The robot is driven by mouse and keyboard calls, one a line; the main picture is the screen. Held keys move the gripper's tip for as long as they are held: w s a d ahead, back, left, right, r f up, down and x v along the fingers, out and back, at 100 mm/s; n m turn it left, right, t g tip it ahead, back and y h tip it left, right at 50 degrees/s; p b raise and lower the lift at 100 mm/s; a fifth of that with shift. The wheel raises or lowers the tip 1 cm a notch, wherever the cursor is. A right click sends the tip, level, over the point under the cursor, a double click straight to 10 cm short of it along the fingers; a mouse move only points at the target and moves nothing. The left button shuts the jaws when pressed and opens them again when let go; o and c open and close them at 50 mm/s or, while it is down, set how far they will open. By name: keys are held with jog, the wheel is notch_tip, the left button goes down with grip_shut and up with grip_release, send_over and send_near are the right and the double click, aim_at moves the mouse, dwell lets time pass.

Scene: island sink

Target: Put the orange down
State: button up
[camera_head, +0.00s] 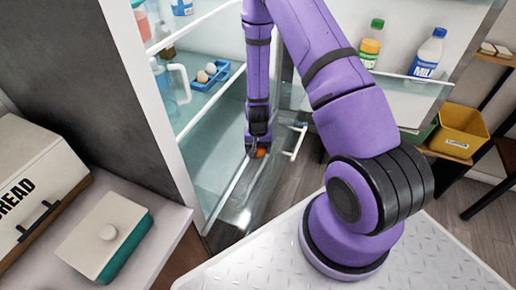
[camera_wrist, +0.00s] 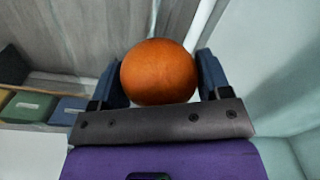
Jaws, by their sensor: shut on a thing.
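The orange (camera_head: 260,152) is small and low in the head view, at the lower end of my purple arm by the open fridge. It shows large and round in the wrist view (camera_wrist: 158,72). My gripper (camera_head: 258,146) is shut on it, with one dark blue finger on each side. In the wrist view my gripper (camera_wrist: 158,80) points down past the orange. The orange's underside and what lies right beneath it are hidden, so I cannot tell if it touches a surface.
The open fridge has glass shelves (camera_head: 215,105) with a blue egg tray (camera_head: 208,78) and bottles. Its door holds a milk bottle (camera_head: 428,53). A bread box (camera_head: 35,185) and a teal-and-cream container (camera_head: 105,237) stand on the left counter. A yellow bin (camera_head: 460,130) is at right.

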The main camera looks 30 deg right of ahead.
jog(key=shift+f, duration=0.1)
jog(key=o, duration=1)
notch_tip(320, 180, up, 12)
jog(key=shift+r, duration=0.15)
